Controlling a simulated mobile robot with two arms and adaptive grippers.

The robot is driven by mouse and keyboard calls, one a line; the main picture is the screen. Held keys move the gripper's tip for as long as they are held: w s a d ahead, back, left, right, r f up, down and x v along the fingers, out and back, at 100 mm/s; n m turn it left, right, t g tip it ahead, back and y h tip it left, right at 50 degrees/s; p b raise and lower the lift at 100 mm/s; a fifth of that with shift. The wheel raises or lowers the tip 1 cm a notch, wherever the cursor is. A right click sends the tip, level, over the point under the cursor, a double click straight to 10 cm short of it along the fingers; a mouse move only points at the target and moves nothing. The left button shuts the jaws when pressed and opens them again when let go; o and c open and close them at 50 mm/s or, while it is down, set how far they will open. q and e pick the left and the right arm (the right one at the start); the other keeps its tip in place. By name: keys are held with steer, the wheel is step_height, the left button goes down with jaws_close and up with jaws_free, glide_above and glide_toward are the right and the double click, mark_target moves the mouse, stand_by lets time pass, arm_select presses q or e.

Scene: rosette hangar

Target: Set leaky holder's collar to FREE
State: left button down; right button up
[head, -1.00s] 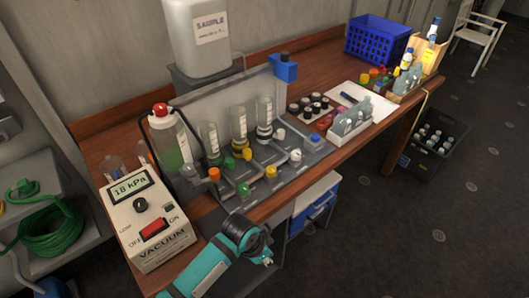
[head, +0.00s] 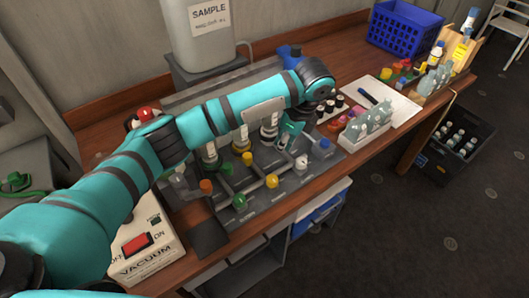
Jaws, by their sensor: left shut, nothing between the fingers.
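Three upright holders stand in a row on the grey manifold: one with a green base (head: 209,156), one with a yellow base (head: 240,143), and one with a pale base (head: 268,130). My left arm crosses in front of them and hides their upper parts. My left gripper (head: 286,143) points down just right of the pale-based holder, close to a white knob (head: 301,163). It is shut and empty; I cannot tell whether it touches anything. I cannot read the collar marks or tell which holder leaks. My right gripper is out of view.
The manifold carries an orange knob (head: 206,186), yellow knob (head: 272,181), green knob (head: 239,201) and blue knob (head: 325,144). The vacuum box (head: 148,252) stands at front left.

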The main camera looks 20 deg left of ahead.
arm_select(q)
steer(key=p+x, duration=0.2)
steer(key=x, duration=0.7)
steer(key=shift+s, duration=0.15)
steer(key=a+p, duration=0.2)
steer(key=a, duration=0.1)
steer(key=shift+f, duration=0.25)
steer(key=shift+w+a+f, duration=0.15)
steer(key=shift+w+a, duration=0.1)
steer(key=shift+a, duration=0.35)
steer(key=shift+d, duration=0.1)
